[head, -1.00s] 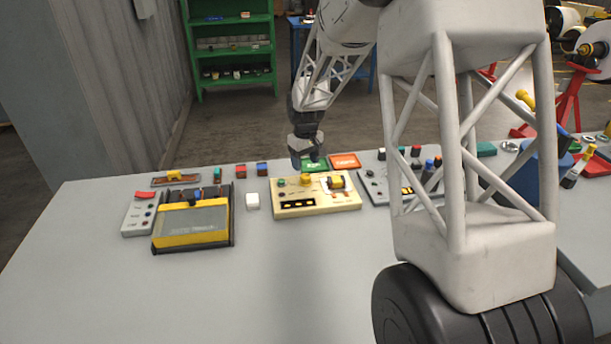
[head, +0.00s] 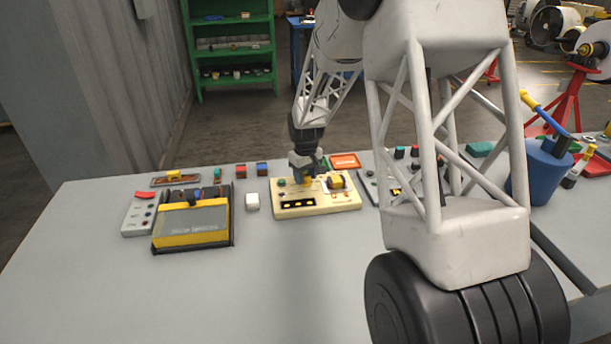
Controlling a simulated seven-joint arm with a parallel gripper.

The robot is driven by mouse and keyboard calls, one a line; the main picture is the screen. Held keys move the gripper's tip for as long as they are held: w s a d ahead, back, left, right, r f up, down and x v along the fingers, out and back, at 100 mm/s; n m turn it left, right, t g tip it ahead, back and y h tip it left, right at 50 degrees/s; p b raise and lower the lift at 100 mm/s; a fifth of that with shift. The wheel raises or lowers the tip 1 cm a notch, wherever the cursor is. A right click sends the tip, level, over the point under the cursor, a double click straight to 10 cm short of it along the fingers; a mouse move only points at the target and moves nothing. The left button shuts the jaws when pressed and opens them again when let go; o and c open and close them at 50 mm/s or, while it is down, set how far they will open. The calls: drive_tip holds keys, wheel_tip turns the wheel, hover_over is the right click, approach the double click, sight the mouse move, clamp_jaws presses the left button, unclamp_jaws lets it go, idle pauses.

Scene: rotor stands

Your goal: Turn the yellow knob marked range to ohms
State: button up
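A cream panel box (head: 345,203) stands on the grey table, with black windows along its front. A yellow knob (head: 308,182) shows on its top, just under my gripper. A second yellow-and-black part (head: 336,182) sits to its right on the same panel. The markings are too small to read, so I cannot tell which is marked range or where ohms is. My gripper (head: 306,174) points down over the first knob, at or very near it. Its fingers partly hide the knob, and I cannot tell whether they are open or closed on it.
A yellow-and-grey case (head: 193,240) and a white switch box (head: 138,216) stand to the left. The front left of the table is clear.

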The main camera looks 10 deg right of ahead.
drive_tip(key=c, duration=0.6)
drive_tip(key=shift+m, duration=0.4)
drive_tip(key=m, duration=1.1)
idle(0.3)
drive_tip(key=o, duration=0.9)
drive_tip(key=shift+r, duration=0.1)
